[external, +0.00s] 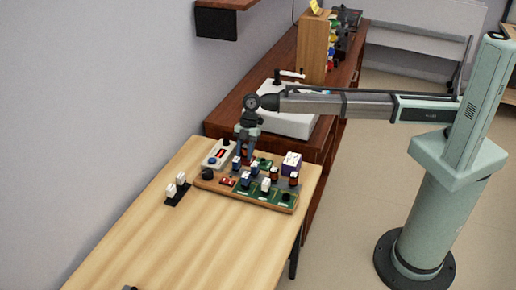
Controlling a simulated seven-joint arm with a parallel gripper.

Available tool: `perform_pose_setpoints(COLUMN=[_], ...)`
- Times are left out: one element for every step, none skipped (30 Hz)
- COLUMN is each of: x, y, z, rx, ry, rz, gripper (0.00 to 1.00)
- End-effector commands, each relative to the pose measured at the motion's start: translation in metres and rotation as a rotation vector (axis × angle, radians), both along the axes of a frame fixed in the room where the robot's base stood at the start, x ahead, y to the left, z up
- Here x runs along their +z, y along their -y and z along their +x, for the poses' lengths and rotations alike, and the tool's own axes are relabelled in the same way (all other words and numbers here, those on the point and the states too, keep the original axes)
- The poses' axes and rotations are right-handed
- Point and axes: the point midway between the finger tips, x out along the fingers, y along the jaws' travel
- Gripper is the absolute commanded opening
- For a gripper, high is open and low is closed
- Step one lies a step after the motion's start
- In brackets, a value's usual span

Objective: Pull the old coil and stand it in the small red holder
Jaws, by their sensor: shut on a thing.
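My gripper (247,146) points down over the back left part of a wooden board (246,202) on the table. It is shut on a small dark part, probably a coil; the part is mostly hidden by the fingers, and I cannot tell whether it is clear of the board. Several small coil-like parts with blue, white or dark tops, such as one blue-topped part (245,182), stand on the board's green panels. A small red holder (228,182) sits at the board's left front. Which part is the old coil cannot be told at this size.
A black stand (177,195) with two white-topped parts is further left. A purple-and-white box (292,163) stands at the board's back right. The table's front (180,240) is largely clear.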

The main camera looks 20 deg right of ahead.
Motion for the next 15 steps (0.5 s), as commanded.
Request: perform_pose_setpoints(x=[-0.0005, -0.0009, -0.0012, -0.0015, -0.0017, -0.0017, -0.0016, -0.0016, -0.0016, -0.0016, -0.0016, -0.0016, -0.0016, -0.0016, -0.0016], y=[0.0, 0.0, 0.0, 0.0, 0.0, 0.0, 0.0, -0.0001, -0.0001, -0.0001, -0.0001, 0.0, 0.0, 0.0, 0.0], z=[0.0, 0.0, 0.0, 0.0, 0.0, 0.0, 0.0, 0.0001, 0.0001, 0.0001, 0.0001, 0.0, 0.0, 0.0, 0.0], rx=[0.0, 0.0, 0.0, 0.0, 0.0, 0.0, 0.0, 0.0, 0.0, 0.0, 0.0, 0.0, 0.0, 0.0, 0.0], ry=[0.0, 0.0, 0.0, 0.0, 0.0, 0.0, 0.0, 0.0, 0.0, 0.0, 0.0, 0.0, 0.0, 0.0, 0.0], rz=[0.0, 0.0, 0.0, 0.0, 0.0, 0.0, 0.0, 0.0, 0.0, 0.0, 0.0, 0.0, 0.0, 0.0, 0.0], gripper=[0.1, 0.1, 0.1, 0.1, 0.1, 0.1, 0.1, 0.1, 0.4, 0.43, 0.46, 0.49, 0.52, 0.55, 0.59])
